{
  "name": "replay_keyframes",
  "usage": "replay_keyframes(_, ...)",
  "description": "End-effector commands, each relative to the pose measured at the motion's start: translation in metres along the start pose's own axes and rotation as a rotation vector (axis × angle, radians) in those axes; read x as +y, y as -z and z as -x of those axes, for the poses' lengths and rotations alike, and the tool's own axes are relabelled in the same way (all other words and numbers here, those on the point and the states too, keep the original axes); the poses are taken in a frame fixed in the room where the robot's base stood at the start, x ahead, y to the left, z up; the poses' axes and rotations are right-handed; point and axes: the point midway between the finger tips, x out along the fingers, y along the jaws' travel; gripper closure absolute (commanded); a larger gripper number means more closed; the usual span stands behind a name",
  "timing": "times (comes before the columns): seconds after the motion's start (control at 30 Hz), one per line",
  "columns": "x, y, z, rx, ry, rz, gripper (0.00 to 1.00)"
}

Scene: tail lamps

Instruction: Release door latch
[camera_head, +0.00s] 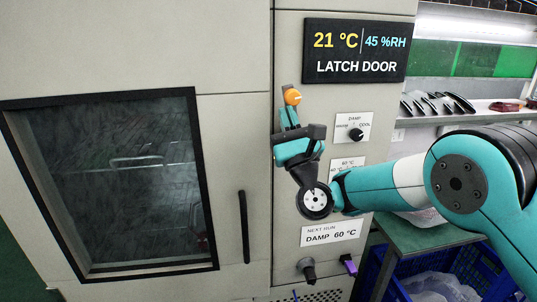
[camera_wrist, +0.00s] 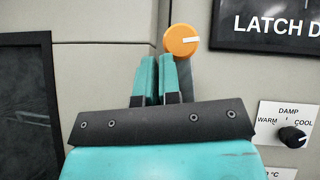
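The cabinet door (camera_head: 235,50) looks shut, flush with the panel beside it. It has a dark window (camera_head: 120,185) and a black vertical handle (camera_head: 244,227). An orange round knob (camera_head: 292,97) with a white pointer mark sits on the panel just right of the door seam. The knob also shows in the wrist view (camera_wrist: 181,40), its mark pointing right. My gripper (camera_head: 287,117) points up at the panel just below the knob. In the wrist view its two teal fingers (camera_wrist: 159,62) are together with nothing seen between them. Whether they touch the knob is unclear.
A display sign (camera_head: 355,52) reads 21 °C, 45 %RH, LATCH DOOR. A black DAMP/WARM/COOL dial (camera_head: 356,133) is right of my gripper. A card (camera_head: 331,233) reads NEXT RUN DAMP 60 °C. A black knob (camera_head: 307,269) is low. Shelves and a blue crate (camera_head: 378,272) stand right.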

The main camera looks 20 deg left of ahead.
Motion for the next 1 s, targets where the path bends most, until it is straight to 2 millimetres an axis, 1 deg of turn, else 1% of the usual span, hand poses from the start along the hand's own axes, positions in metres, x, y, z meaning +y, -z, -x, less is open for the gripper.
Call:
replay_keyframes(0.03,-0.003,-0.021,-0.017,-0.042,0.014,-0.015,1.0)
replay_keyframes(0.5,-0.012,-0.021,-0.017,-0.043,0.081,-0.077,1.0)
replay_keyframes(1.0,-0.013,-0.015,-0.012,-0.034,0.091,-0.085,1.0)
